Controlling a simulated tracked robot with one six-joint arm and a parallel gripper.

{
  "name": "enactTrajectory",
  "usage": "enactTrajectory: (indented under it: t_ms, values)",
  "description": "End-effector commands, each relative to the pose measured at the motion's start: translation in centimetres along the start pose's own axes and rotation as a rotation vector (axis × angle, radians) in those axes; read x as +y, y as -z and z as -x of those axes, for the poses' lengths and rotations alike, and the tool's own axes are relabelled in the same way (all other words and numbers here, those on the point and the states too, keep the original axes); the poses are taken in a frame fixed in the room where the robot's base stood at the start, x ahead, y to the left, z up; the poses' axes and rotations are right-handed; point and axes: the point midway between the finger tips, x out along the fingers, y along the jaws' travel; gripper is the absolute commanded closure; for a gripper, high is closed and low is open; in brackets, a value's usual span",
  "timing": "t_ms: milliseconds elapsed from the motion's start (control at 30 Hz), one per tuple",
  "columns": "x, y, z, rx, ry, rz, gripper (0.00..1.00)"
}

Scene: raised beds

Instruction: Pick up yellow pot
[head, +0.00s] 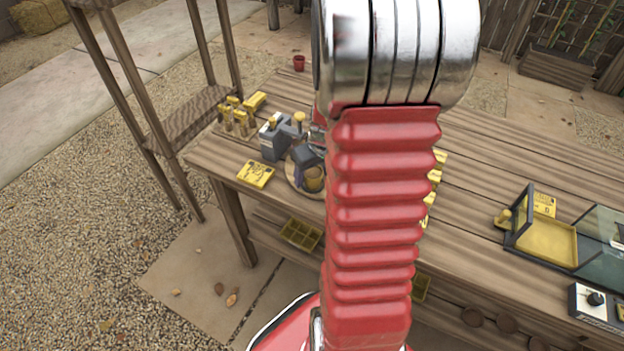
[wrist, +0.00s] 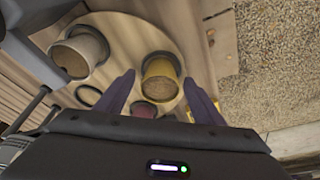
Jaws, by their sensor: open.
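The yellow pot (wrist: 160,72), filled with brown soil, stands on a round wooden board (wrist: 128,30) in the wrist view. My gripper (wrist: 159,77) is open, with a purple finger on either side of the pot. A gap shows on the right; whether the left finger touches it I cannot tell. In the head view the pot (head: 314,179) shows beside my gripper (head: 303,172), partly hidden by my arm. A beige pot (wrist: 80,52) stands on the board to the left, and a maroon pot (wrist: 144,109) lies nearer my gripper's palm, partly hidden.
A grey device (head: 272,140) stands behind the board, with yellow bottles (head: 238,117) farther left. A yellow sign (head: 255,174) is on the bench (head: 480,170) left of the board. A glass-sided case with a yellow tray (head: 548,240) stands at the right. My arm hides the middle bench.

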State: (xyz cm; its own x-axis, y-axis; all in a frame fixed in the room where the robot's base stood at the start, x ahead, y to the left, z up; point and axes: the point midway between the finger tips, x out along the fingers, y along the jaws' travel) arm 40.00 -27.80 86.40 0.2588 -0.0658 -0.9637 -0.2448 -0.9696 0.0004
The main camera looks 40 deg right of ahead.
Motion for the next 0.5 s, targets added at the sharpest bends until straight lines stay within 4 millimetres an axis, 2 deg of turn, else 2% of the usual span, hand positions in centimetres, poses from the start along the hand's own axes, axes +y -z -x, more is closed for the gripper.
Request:
enactTrajectory:
  t_ms: [500]
  values:
    - [0.01,0.02,-0.02,0.000,0.000,0.000,0.38]
